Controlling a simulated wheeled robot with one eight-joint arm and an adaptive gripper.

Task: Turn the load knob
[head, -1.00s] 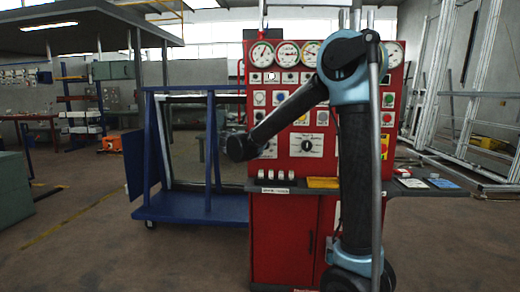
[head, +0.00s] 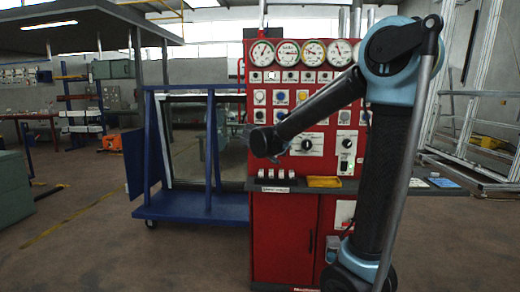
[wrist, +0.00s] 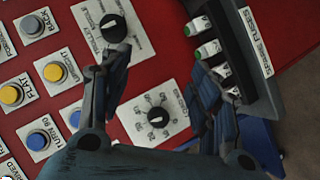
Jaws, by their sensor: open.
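Two black knobs on white plates show in the wrist view. The upper knob (wrist: 114,28) has lettering along its plate. The lower knob (wrist: 158,117) has a ring of numbers and sits between my fingers. I cannot clearly read which plate says load. My gripper (wrist: 160,68) is open, one finger on each side of the lower knob's plate. Its left finger partly covers the upper plate. Nothing is held, and I see no contact with the knob.
The red cabinet (head: 285,235) has gauges, buttons and a ledge. White fuses (wrist: 208,50) beside a spare fuses label (wrist: 254,42) lie close to my right finger. Yellow (wrist: 11,94) and blue buttons lie to the left. A blue wheeled rack (head: 190,208) stands left of the cabinet.

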